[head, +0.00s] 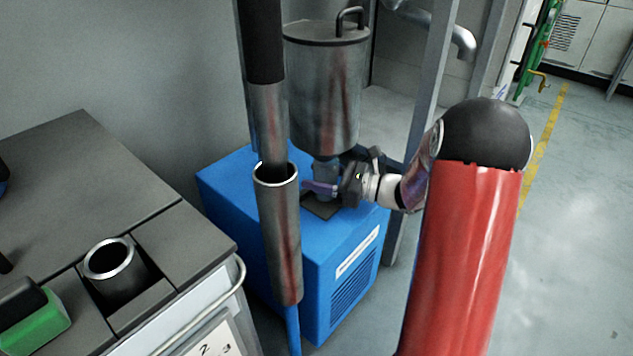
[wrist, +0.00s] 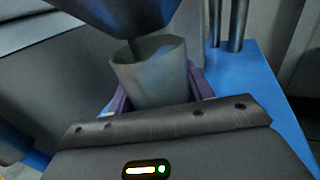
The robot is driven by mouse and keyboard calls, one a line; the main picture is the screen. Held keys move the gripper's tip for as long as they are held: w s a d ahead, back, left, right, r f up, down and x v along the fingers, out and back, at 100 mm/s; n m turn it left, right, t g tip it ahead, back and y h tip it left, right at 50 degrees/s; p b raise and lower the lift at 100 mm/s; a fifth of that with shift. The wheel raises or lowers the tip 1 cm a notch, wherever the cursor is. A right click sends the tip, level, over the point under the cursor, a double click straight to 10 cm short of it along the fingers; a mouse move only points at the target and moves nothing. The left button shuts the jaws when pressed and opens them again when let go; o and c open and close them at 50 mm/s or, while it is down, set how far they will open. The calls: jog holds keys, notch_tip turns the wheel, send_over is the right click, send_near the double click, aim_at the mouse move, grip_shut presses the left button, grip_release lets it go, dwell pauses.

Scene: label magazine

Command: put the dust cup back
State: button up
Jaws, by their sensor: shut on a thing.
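The dust cup (wrist: 155,80) is a grey, translucent, open-topped cup, upright in the wrist view. My gripper (wrist: 160,92) is shut on it, with a purple finger on each side. In the head view the cup (head: 325,171) is a small bluish shape under the steel separator drum (head: 325,90), and my gripper (head: 322,187) reaches it from the right. The drum's dark cone (wrist: 125,18) hangs just above the cup's rim in the wrist view. I cannot tell whether the cone's thin tip is inside the rim. The cup's base is hidden.
A blue cabinet (head: 350,265) stands below the cup, with a dark pad (head: 318,208) on top. A vertical steel pipe (head: 280,235) stands close to the left of my gripper. Grey posts rise behind. A grey bench (head: 85,165) with a round socket (head: 110,260) is at left.

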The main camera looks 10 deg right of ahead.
jog(key=shift+w+a+f, duration=0.1)
jog(key=shift+a+f, duration=0.05)
jog(key=shift+f, duration=0.3)
jog(key=shift+w+a+f, duration=0.1)
jog(key=shift+a+f, duration=0.05)
jog(key=shift+f, duration=0.25)
jog(key=shift+r, duration=0.1)
jog(key=o, duration=1)
jog(key=shift+d, duration=0.1)
jog(key=p+v, duration=0.1)
jog(key=v, duration=1.1)
